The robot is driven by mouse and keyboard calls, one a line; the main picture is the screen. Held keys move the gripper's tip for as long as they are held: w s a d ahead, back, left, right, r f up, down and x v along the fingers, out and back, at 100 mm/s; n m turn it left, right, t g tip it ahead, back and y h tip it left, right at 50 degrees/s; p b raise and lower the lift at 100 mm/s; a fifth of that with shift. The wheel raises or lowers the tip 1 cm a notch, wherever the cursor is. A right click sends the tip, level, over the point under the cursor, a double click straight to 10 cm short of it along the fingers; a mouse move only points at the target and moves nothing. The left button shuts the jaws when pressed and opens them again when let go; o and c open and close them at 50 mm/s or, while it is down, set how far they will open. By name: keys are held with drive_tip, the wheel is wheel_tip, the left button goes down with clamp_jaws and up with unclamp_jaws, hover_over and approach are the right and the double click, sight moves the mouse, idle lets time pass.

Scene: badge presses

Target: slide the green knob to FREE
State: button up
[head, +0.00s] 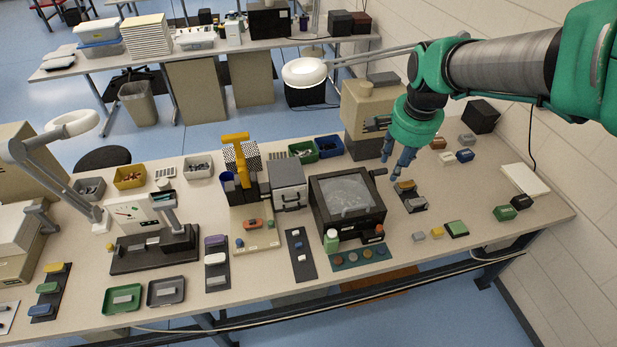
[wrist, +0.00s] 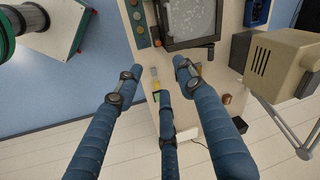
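A dark strip (head: 41,305) at the far left of the bench carries a yellow, a green and a blue block-shaped knob in a row. The green knob (head: 48,288) is in the middle. No FREE lettering can be read at this size. The green knob does not show in the wrist view.
A dark-framed screen box (head: 347,199), a grey box (head: 288,183) and a tester with a dial (head: 130,210) stand between my gripper and the left strip. A lamp arm (head: 55,178) reaches over the left side. Green (head: 123,297) and grey trays lie at the front edge.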

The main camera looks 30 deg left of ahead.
drive_tip(key=w+a+f, duration=0.1)
drive_tip(key=a+f, duration=0.5)
drive_tip(key=a, duration=0.5)
drive_tip(key=m+g+h+p, duration=0.1)
drive_tip(key=m+g+p, duration=0.1)
drive_tip(key=p, duration=0.2)
hover_over(271, 222)
wheel_tip(271, 222, down, 22)
drive_tip(key=shift+a+f, duration=0.1)
drive_tip(key=shift+f, duration=0.15)
wheel_tip(271, 222, down, 14)
drive_tip(key=shift+r, duration=0.25)
drive_tip(key=shift+b, duration=0.3)
clamp_jaws()
